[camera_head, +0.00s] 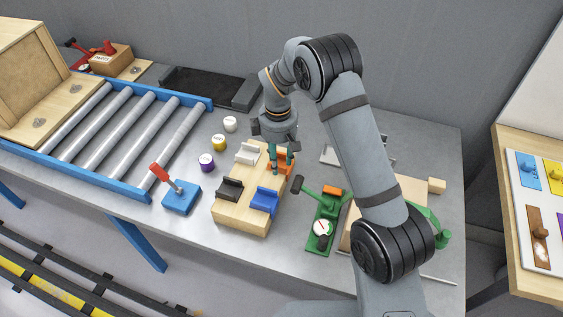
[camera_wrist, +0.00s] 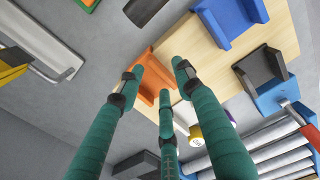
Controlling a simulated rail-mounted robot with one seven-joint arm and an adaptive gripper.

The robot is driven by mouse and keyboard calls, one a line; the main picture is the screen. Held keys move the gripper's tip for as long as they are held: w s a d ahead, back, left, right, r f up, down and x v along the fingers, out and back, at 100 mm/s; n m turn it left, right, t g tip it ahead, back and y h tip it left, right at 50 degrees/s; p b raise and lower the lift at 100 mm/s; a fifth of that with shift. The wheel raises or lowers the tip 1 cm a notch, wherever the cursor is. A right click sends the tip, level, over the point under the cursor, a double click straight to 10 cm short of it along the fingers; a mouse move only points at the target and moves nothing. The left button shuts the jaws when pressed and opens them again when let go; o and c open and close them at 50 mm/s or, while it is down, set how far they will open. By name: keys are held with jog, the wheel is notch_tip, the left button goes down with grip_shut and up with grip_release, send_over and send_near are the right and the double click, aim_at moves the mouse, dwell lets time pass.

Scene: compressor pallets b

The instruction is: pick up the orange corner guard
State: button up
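The orange corner guard (camera_head: 287,160) sits at the back right of a light wooden block (camera_head: 240,217). It also shows in the wrist view (camera_wrist: 151,76), upright near the block's edge. My gripper (camera_head: 274,165) points down just left of the guard and hides part of it. In the wrist view my three teal fingers (camera_wrist: 160,79) are spread apart, with their tips around and over the guard. I cannot tell whether any finger touches it. White (camera_head: 247,152), black (camera_head: 230,189) and blue (camera_head: 264,201) corner guards share the block.
A blue-framed roller conveyor (camera_head: 130,130) lies to the left, with a red-handled blue switch box (camera_head: 181,197) beside it. White, yellow (camera_head: 219,142) and purple (camera_head: 206,162) round pieces stand left of the block. A green tool with a gauge (camera_head: 322,228) lies to its right.

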jog(key=shift+w+d+f, duration=0.1)
jog(key=shift+d+f, duration=0.1)
jog(key=shift+f, duration=0.75)
grip_shut()
